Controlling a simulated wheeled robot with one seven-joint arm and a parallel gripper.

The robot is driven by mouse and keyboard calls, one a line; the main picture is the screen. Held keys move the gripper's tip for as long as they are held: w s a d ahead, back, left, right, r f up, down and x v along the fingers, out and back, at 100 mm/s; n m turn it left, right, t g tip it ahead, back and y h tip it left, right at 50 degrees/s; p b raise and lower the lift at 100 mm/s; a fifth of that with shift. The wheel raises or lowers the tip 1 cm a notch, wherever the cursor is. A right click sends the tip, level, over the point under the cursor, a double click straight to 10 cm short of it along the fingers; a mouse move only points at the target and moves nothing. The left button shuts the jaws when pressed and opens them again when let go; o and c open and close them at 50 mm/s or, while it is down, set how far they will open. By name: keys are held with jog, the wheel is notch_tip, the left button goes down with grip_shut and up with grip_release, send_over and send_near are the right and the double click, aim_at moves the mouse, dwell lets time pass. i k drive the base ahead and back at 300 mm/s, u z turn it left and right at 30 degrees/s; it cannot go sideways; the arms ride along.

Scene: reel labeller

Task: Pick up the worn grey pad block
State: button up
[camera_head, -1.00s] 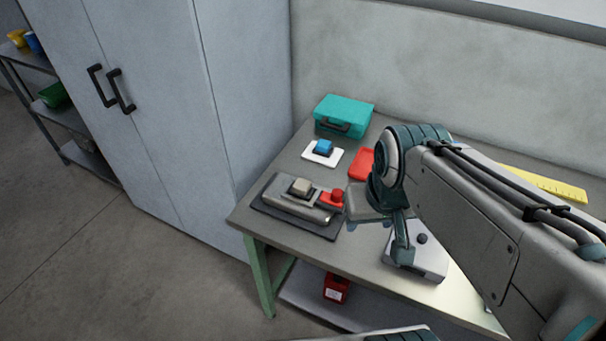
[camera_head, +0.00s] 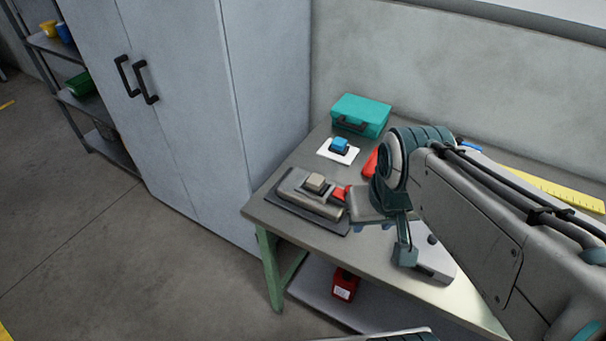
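The worn grey pad block (camera_head: 315,183) sits on top of the grey labeller device (camera_head: 295,190), which stands on a dark base at the near left of the workbench. My gripper (camera_head: 368,208) is to the right of the block, beside the device's red part (camera_head: 339,192), which it partly hides. Its fingers are small and turned so that I cannot tell whether they are open. I see nothing held in it.
A blue block (camera_head: 339,145) sits on a white card (camera_head: 327,152) behind the device. A teal case (camera_head: 361,114) stands at the back. A red tray (camera_head: 370,163) is partly hidden by my arm. A yellow ruler (camera_head: 555,188) lies at right. A tall cabinet (camera_head: 200,100) adjoins the bench's left.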

aim_at(316, 184)
jog(key=u, duration=0.6)
jog(key=k, duration=1)
jog(key=u, duration=1)
jog(key=i, duration=1.25)
jog(key=z, duration=1.55)
jog(key=i, duration=0.6)
jog(key=z, duration=0.65)
